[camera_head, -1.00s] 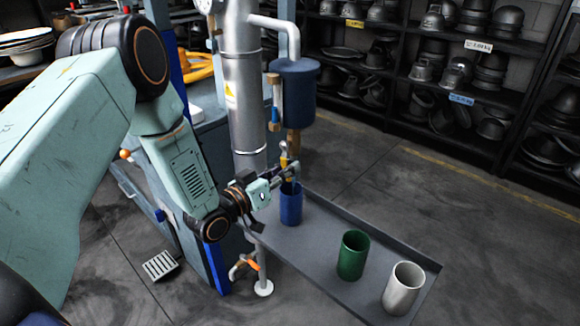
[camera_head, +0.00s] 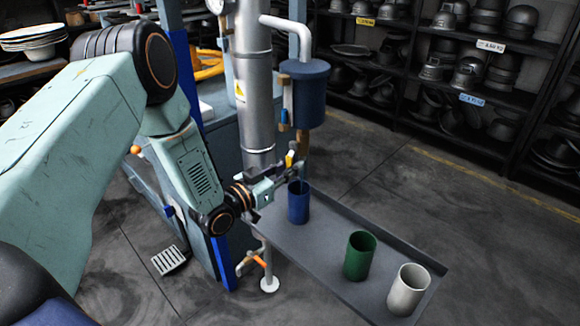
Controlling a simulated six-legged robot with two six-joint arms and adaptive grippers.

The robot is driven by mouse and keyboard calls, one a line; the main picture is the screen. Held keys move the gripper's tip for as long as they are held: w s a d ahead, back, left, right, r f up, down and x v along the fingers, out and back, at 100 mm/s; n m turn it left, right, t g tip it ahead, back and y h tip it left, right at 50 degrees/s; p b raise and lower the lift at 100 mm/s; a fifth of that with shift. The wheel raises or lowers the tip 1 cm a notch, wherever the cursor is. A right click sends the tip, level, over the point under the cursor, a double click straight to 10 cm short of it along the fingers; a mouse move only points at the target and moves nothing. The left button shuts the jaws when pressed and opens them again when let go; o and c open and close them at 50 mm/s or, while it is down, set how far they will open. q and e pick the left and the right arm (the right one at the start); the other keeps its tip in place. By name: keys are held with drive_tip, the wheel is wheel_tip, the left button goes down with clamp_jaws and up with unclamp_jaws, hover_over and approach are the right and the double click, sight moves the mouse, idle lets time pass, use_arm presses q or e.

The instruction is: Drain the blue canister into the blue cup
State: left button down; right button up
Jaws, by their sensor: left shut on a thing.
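The blue canister (camera_head: 304,95) hangs beside the steel column, with a brown outlet pipe below it. A yellow valve handle (camera_head: 290,158) shows at that pipe. The blue cup (camera_head: 298,204) stands upright on the grey tray (camera_head: 330,250), below the outlet and just below my gripper. My left gripper (camera_head: 290,172) is shut at the valve, apparently on the yellow handle; its fingertips are small and partly hidden. No liquid can be made out, and the cup's inside is mostly dark. My right gripper is out of view.
A green cup (camera_head: 360,256) and a white cup (camera_head: 407,290) stand farther along the tray. The steel column (camera_head: 254,80) rises close to my left gripper. A pipe with an orange handle (camera_head: 260,261) stands below. Shelves of hat forms (camera_head: 470,70) line the back.

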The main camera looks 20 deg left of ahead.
use_arm(q)
drive_tip(key=c, duration=1.3)
unclamp_jaws()
drive_tip(key=v, duration=1.2)
